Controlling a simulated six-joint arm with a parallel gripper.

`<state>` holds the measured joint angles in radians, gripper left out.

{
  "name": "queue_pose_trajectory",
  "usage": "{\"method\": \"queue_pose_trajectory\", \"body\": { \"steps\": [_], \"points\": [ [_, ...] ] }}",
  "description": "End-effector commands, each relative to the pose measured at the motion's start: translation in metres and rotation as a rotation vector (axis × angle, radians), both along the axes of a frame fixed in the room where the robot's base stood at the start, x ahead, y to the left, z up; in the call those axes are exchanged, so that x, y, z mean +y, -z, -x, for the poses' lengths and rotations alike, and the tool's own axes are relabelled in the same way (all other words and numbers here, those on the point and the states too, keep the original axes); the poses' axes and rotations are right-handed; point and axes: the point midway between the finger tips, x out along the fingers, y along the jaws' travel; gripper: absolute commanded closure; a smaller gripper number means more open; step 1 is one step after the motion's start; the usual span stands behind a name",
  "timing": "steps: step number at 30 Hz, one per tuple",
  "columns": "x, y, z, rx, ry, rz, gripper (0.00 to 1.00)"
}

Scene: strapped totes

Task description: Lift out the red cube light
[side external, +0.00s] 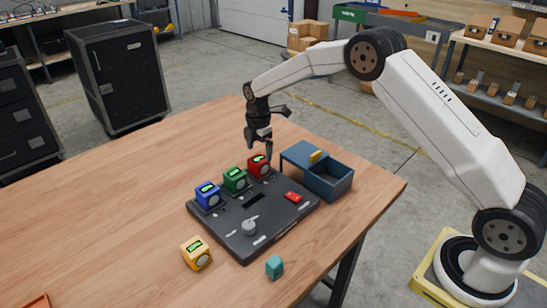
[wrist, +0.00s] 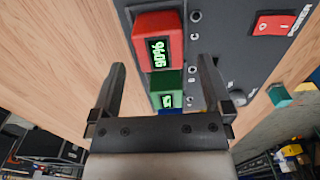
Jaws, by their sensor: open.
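The red cube light (side external: 258,167) sits at the far end of a row on the dark panel (side external: 245,246). In the wrist view the red cube light (wrist: 152,28) shows a lit green display. My gripper (side external: 261,151) is over the red cube, pointing down, close to its top. In the wrist view my gripper (wrist: 161,68) is open and empty. The cube shows beyond and between its fingertips, towards the top of the picture. I cannot tell the exact gap between fingers and cube.
A green cube (side external: 235,181) and a blue cube (side external: 207,197) stand beside the red one. A dark blue box (side external: 338,190) is right of the panel. A yellow cube (side external: 195,253) and a teal block (side external: 274,267) lie near the front.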

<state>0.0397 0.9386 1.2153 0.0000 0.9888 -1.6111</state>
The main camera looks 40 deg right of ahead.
Motion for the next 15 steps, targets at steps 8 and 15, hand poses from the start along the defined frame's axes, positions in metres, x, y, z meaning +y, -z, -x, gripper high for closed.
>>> {"method": "queue_pose_trajectory", "body": {
  "steps": [8,15],
  "points": [
    [0.001,0.008,0.0,0.0,0.0,0.0,0.0],
    [0.003,0.035,-0.001,0.0,0.001,0.0,0.0]
  ]
}}
